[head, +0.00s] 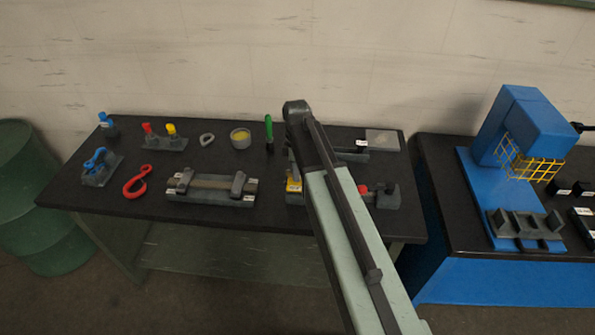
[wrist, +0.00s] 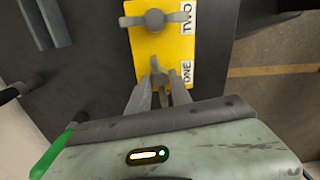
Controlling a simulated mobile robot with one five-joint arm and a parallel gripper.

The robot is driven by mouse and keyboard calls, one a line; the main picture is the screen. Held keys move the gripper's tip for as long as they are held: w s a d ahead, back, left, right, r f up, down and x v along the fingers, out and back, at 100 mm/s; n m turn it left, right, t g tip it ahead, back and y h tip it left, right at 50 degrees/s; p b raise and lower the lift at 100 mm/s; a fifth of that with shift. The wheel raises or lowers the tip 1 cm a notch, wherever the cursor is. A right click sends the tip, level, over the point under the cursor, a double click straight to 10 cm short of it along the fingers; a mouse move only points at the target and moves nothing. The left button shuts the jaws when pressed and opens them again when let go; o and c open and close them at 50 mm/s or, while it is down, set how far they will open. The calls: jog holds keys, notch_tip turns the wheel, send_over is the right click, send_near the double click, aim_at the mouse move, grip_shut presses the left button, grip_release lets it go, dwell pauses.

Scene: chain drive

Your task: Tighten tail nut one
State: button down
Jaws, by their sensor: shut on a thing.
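In the wrist view, a yellow plate (wrist: 176,60) carries two grey wing-type nuts. Tail nut one (wrist: 157,66) sits beside the label ONE at the near end of the plate. The other nut (wrist: 154,19) sits beside the label TWO, with its wings spread left and right. My gripper (wrist: 160,90) is shut on tail nut one, and its two fingers hide the lower part of that nut. In the head view, a bit of the yellow plate (head: 294,186) shows left of my arm. My gripper is hidden behind the arm there.
A green-handled tool (wrist: 60,150) is close on the left in the wrist view. In the head view, a grey fixture (head: 215,198), a red hook (head: 137,182) and a tin (head: 240,138) stand on the dark bench left of my arm. A blue machine (head: 525,125) stands right.

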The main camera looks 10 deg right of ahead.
jog(key=m, duration=0.7)
jog(key=shift+s+d, duration=0.1)
jog(key=m, duration=1.6)
jog(key=shift+m, duration=0.3)
jog(key=m, duration=0.3)
jog(key=shift+m, duration=2.4)
